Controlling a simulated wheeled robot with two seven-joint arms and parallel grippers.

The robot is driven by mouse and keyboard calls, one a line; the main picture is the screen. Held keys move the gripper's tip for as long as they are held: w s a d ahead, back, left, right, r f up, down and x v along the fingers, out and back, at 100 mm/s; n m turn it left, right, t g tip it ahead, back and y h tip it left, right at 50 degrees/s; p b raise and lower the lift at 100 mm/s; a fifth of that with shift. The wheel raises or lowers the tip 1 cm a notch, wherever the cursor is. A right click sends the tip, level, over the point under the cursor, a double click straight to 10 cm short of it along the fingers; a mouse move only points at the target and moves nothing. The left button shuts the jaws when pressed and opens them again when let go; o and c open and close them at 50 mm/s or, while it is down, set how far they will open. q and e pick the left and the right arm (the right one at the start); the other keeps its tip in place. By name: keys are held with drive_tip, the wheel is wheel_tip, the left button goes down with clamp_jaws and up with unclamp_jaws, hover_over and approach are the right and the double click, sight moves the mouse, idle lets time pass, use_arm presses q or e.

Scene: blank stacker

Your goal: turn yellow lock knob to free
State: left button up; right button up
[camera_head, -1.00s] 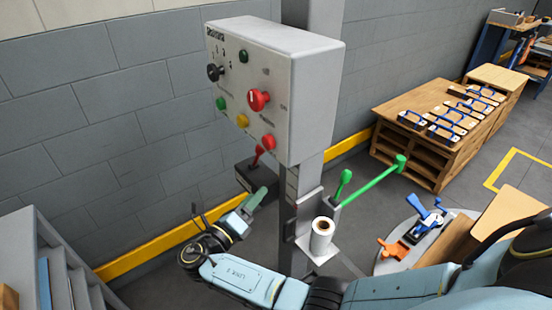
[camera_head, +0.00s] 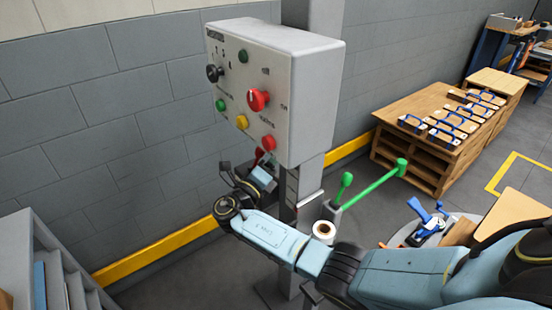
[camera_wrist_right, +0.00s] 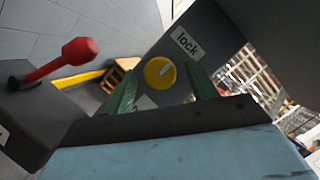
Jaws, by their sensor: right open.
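In the right wrist view the yellow lock knob (camera_wrist_right: 159,72) is a round disc with a pale mark on its face. It sits on a dark grey box below a white "lock" label (camera_wrist_right: 186,41). My right gripper (camera_wrist_right: 163,80) is open, and its two green fingers stand left and right of the knob in that view, with nothing held. I cannot tell whether the fingertips reach around the knob or stop short of it. In the head view my right gripper (camera_head: 264,176) is at the post under the control box, and the lock knob is hidden. My left gripper is not in view.
A red-handled lever (camera_wrist_right: 78,50) stands left in the wrist view. The grey control box (camera_head: 318,95) with buttons hangs above my gripper. A green lever (camera_head: 375,183) and a white roll (camera_head: 324,231) are right of it. A wooden bench (camera_head: 420,150) stands further back.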

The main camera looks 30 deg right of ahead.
drive_tip(key=shift+w+d, duration=0.1)
drive_tip(key=shift+d, duration=0.15)
drive_tip(key=c, duration=1)
